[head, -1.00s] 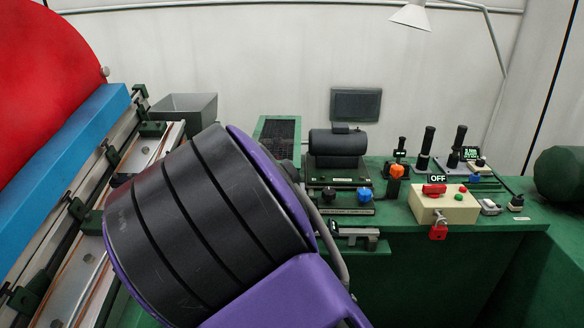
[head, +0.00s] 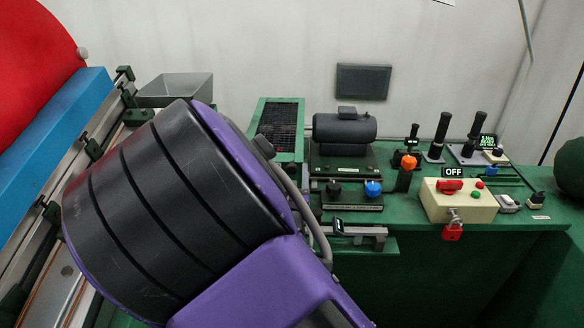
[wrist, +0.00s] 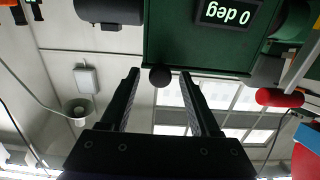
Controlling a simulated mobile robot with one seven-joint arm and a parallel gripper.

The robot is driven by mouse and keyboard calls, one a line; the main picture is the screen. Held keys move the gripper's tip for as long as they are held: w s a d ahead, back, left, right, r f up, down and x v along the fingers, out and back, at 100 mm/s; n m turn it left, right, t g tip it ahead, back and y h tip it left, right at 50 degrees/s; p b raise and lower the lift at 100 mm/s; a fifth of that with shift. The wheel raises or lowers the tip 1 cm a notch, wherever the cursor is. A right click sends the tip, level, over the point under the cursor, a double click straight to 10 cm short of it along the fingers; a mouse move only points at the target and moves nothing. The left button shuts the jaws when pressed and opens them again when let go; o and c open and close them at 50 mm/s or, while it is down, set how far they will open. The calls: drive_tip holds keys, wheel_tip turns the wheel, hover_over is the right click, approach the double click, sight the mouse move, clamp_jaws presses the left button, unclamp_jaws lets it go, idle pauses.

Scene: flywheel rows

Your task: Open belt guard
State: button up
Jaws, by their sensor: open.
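In the wrist view, which is upside down, a green panel (wrist: 200,50) fills the upper middle, with a display reading "0 deg" (wrist: 228,13). A round dark knob (wrist: 160,76) is at the panel's edge. My gripper (wrist: 159,74) is open, and the knob appears between its fingertips; contact cannot be told. In the head view, a green frame with dark mesh (head: 279,124) stands on the bench. I cannot tell for sure which part is the belt guard. My arm hides the gripper in the head view.
A green bench (head: 420,215) holds a black motor (head: 345,128), a control box (head: 458,203) with an "OFF" sign and red padlock (head: 452,233), and several upright black handles. A grey bin (head: 175,90), blue beam (head: 60,115) and red wheel (head: 35,60) are at left.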

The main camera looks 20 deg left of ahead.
drive_tip(key=shift+c, duration=0.3)
clamp_jaws()
idle(1.2)
